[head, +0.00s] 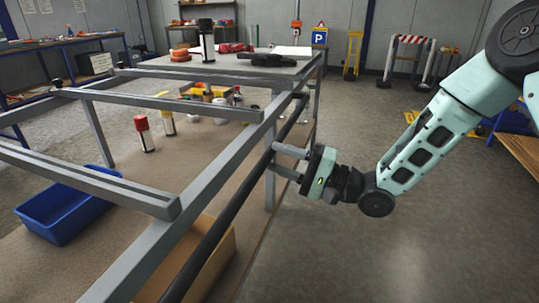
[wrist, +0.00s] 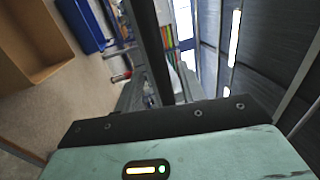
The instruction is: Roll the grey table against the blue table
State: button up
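The grey table (head: 215,155) is a metal frame with open top bars, a brown lower shelf and a black rail (head: 215,240) along its right side. My gripper (head: 274,158) is at that rail from the right, its two grey fingers spaced apart. The wrist view shows the black rail (wrist: 150,45) running towards the space between the fingers (wrist: 160,95); I cannot tell whether they touch it. A blue-framed table (head: 70,40) with things on top stands at the back left, apart from the grey table.
A blue bin (head: 65,212), a cardboard box (head: 212,262) and red- and yellow-topped containers sit on the lower shelf. Tools lie on the far top panel (head: 225,66). Floor (head: 375,245) to the right is clear. Barriers (head: 408,60) and a parking sign (head: 319,38) stand at the back.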

aim_at(269, 155)
jog(key=shift+x, duration=1.55)
grip_shut()
jog(key=shift+a, duration=0.1)
